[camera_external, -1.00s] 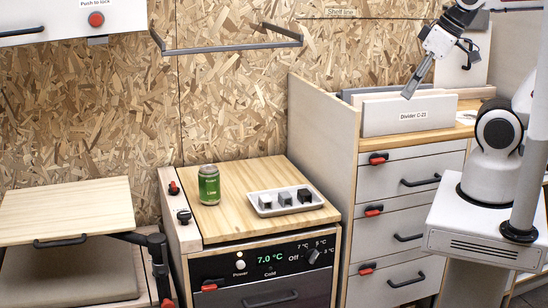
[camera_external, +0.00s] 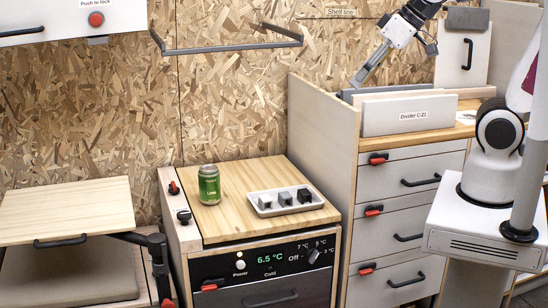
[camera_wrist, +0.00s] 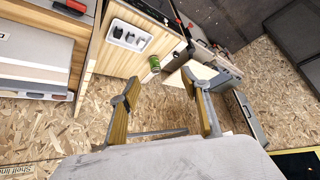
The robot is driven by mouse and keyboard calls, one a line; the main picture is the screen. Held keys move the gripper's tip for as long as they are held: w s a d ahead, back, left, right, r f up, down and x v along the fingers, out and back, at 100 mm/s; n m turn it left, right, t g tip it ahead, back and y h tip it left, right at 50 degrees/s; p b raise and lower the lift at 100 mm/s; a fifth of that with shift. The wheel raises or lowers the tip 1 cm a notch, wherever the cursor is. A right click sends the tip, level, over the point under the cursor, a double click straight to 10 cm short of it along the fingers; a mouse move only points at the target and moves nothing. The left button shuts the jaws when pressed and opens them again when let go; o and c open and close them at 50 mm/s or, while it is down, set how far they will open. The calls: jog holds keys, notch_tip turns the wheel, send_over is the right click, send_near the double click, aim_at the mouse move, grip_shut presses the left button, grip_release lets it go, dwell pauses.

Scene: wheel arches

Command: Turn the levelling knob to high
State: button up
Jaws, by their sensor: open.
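A black knob (camera_external: 184,216) and a red-handled knob (camera_external: 173,187) sit on the narrow pale strip left of the wooden worktop. I cannot read a levelling label or scale beside either. Another dark knob (camera_external: 313,256) on the fridge panel is marked Off, 7, 5 and 3 °C.
A green can (camera_external: 208,185) and a white tray (camera_external: 262,208) with several dark blocks stand on the worktop. A grey rail (camera_external: 235,49) sticks out from the wall above. The drawer unit's tall side panel (camera_external: 318,150) rises right of the worktop. A fold-out table (camera_external: 65,210) is at left.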

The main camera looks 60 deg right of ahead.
jog(key=w+a+t, duration=0.1)
jog(key=w+a, duration=0.2)
jog(key=w, duration=0.7)
jog(key=m+t+h, duration=0.2)
jog(key=t, duration=0.5)
send_over(200, 211)
jog(key=a, duration=0.2)
notch_tip(200, 211, down, 25)
jog(key=s+f, duration=0.1)
jog(key=f, duration=0.4)
jog(key=s+f+t+h, duration=0.1)
jog(key=s+f, duration=0.1)
jog(key=f, duration=0.3)
jog(key=s+f+t+h, duration=0.1)
jog(key=s+f, duration=0.1)
jog(key=f, duration=0.3)
jog(key=shift+d+f, duration=0.35)
jog(key=shift+s+d+f, duration=0.1)
jog(key=shift+s+f, duration=0.25)
